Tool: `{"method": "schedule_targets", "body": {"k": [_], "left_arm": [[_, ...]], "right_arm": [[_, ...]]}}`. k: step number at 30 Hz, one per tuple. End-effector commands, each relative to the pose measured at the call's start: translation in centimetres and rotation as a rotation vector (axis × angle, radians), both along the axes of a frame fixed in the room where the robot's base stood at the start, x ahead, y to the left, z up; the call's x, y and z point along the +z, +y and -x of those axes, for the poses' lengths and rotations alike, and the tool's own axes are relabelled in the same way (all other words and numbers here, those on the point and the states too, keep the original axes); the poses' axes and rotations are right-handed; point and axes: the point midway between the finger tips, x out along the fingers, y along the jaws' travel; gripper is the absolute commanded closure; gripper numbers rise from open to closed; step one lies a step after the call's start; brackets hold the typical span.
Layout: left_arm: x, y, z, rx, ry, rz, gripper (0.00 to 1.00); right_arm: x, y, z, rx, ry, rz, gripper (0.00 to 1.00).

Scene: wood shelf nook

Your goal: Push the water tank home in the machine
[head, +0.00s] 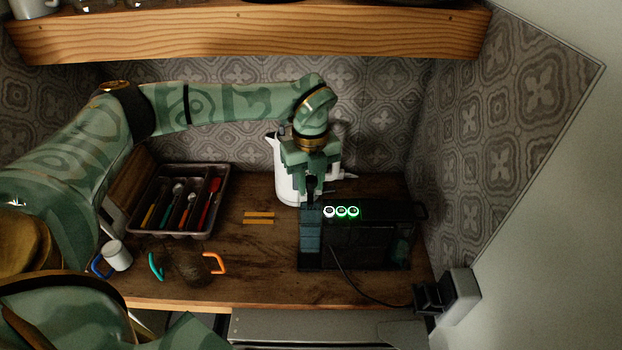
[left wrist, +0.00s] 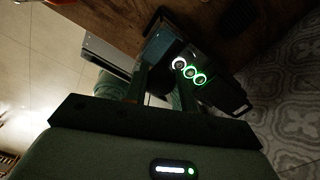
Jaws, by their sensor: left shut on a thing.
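The dark coffee machine (head: 362,246) stands at the right of the wooden counter, with three lit round buttons on its top; it also shows in the left wrist view (left wrist: 215,72). The bluish water tank (head: 310,238) sits upright at the machine's left end; it also shows in the left wrist view (left wrist: 160,48). Whether it is fully seated I cannot tell. My left gripper (head: 312,190) points down above the tank and is shut on its top part. The fingers hide the grip point. My right gripper is not in view.
A white kettle (head: 284,178) stands close behind my left gripper. A cable runs from the machine to the right. A wooden shelf (head: 250,35) hangs above.

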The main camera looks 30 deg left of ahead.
Motion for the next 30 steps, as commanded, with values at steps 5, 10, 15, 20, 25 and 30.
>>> {"method": "schedule_targets", "body": {"k": [5,10,15,20,25,30], "left_arm": [[0.1,0.0,-0.1,-0.002,-0.002,0.001,1.00],[0.2,0.0,0.0,-0.002,-0.002,0.001,1.00],[-0.5,0.0,0.0,-0.001,-0.002,0.000,1.00],[-1.6,0.0,0.0,-0.001,-0.002,0.001,1.00],[-2.9,0.0,0.0,-0.002,-0.001,0.001,1.00],[-4.3,-0.1,0.0,-0.002,-0.002,0.001,1.00]], "right_arm": [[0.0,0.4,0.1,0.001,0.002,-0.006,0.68],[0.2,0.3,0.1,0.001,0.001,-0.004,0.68],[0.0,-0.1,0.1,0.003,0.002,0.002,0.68],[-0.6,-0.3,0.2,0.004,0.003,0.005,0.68],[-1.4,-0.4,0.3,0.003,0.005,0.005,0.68],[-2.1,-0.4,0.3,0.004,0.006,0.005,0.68]]}}
